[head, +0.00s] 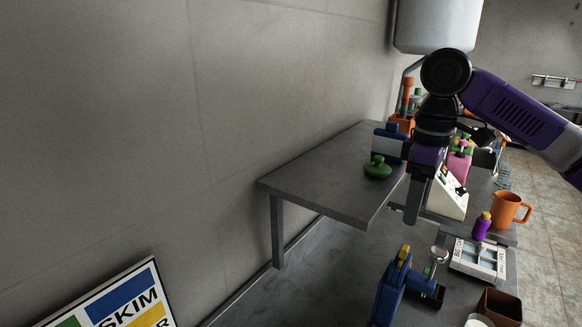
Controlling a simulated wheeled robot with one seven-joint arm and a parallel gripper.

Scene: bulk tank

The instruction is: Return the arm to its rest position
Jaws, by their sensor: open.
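My arm, purple with black joints, enters from the right edge and bends downward at its black elbow. My gripper (411,208) points down in front of the grey shelf's right end, above the lower worktop. Its grey fingers are seen nearly edge-on, with nothing visible held between them. It is open. A white sloped device (448,198) stands close to its right in the picture. The arm hides part of the things behind it.
A grey shelf (320,178) juts from the wall, bearing a green knobbed lid (377,168). Below stand a blue device (391,290), a white tray (478,259), a purple bottle (482,227) and an orange jug (508,209). A white tank (437,25) hangs behind. Floor at right is clear.

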